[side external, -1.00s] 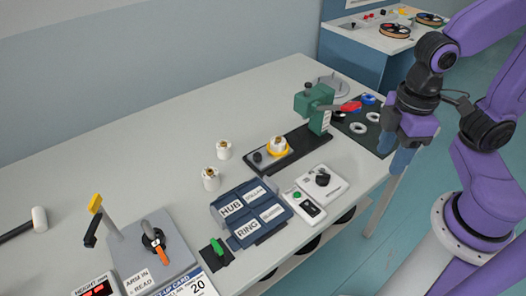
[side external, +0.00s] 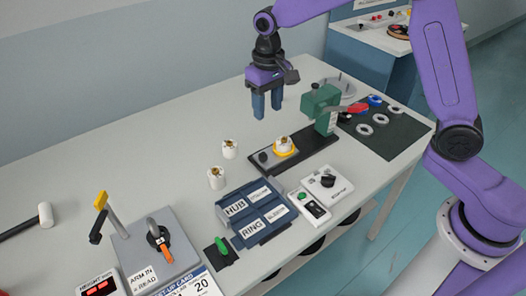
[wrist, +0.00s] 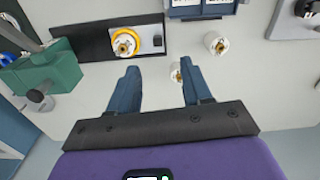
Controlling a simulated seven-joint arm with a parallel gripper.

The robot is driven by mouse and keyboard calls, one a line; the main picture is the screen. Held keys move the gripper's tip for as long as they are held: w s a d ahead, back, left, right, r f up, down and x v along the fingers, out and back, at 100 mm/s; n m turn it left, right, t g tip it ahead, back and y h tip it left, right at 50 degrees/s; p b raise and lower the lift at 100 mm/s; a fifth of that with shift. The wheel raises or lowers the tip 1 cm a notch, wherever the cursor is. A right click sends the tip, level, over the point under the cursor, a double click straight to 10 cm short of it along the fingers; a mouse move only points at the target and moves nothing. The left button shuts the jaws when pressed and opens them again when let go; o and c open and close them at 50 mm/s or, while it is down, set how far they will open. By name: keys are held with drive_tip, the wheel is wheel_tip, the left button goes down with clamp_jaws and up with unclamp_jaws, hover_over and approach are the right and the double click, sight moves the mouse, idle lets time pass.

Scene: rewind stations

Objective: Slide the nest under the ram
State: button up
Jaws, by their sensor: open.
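The nest is a yellow ring (side external: 292,153) with a white hub (side external: 284,143) sitting in it, on a grey slide plate with a black knob (side external: 262,157). It rests on the dark press base (side external: 318,143), apart from the green press (side external: 321,101), which carries the ram and a red-tipped lever (side external: 356,108). The ram's underside is hidden. The yellow ring (wrist: 114,37), the knob (wrist: 157,41) and the green press (wrist: 48,75) also show in the wrist view. My gripper (side external: 267,108) is open and empty, pointing down above the table behind the nest.
Two loose white hubs (side external: 229,149) (side external: 216,178) stand left of the press base. A dark mat (side external: 402,132) with rings lies right. The back-left table is clear.

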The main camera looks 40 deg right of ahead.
sight(263, 154)
drive_tip(key=shift+m, duration=0.6)
drive_tip(key=w+f, duration=0.1)
drive_tip(key=f, duration=0.5)
drive_tip(key=w+f, duration=0.1)
drive_tip(key=f, duration=0.5)
drive_tip(key=w+f, duration=0.1)
drive_tip(key=f, duration=0.5)
drive_tip(key=shift+d+f, duration=0.25)
drive_tip(key=shift+d, duration=0.15)
clamp_jaws()
